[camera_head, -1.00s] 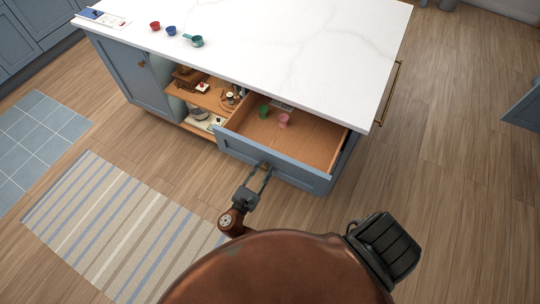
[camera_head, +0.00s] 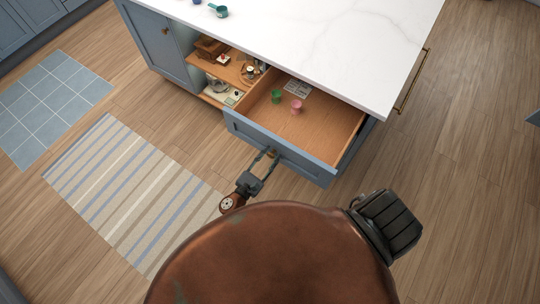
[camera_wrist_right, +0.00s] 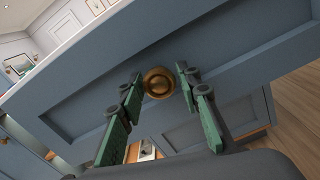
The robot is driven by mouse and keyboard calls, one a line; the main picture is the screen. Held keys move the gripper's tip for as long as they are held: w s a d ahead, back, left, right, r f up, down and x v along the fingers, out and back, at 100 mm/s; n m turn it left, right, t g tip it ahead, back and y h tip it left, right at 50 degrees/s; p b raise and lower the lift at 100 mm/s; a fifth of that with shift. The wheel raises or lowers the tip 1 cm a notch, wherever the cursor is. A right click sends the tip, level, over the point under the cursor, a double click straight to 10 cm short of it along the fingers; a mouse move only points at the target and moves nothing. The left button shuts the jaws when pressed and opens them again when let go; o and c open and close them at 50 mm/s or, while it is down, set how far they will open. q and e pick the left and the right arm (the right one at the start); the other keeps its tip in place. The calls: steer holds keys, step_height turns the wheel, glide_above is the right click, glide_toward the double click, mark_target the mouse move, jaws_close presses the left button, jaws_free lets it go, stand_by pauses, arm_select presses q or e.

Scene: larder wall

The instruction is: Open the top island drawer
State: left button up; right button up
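The top island drawer (camera_head: 310,167) stands pulled far out, with its wooden inside in view below the white counter. Its blue-grey front fills much of the right wrist view (camera_wrist_right: 85,92). A round brass knob (camera_wrist_right: 159,83) sits on that front. My right gripper (camera_head: 267,154) is at the knob, one finger on each side. In the right wrist view the fingers (camera_wrist_right: 161,76) stand apart, with a narrow gap visible on each side of the knob. I cannot tell whether they touch it farther in. My left gripper is not in view.
A green cup (camera_head: 276,96), a pink cup (camera_head: 296,106) and a white card (camera_head: 297,87) lie in the drawer. Open shelves (camera_head: 228,72) with goods are left of it. A striped rug (camera_head: 130,185) lies at left. The floor at right is clear.

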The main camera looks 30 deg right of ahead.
steer(key=shift+o, duration=1.4)
steer(key=shift+r, duration=0.25)
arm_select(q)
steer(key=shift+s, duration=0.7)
arm_select(e)
step_height(320, 180, up, 10)
steer(key=shift+f, duration=0.25)
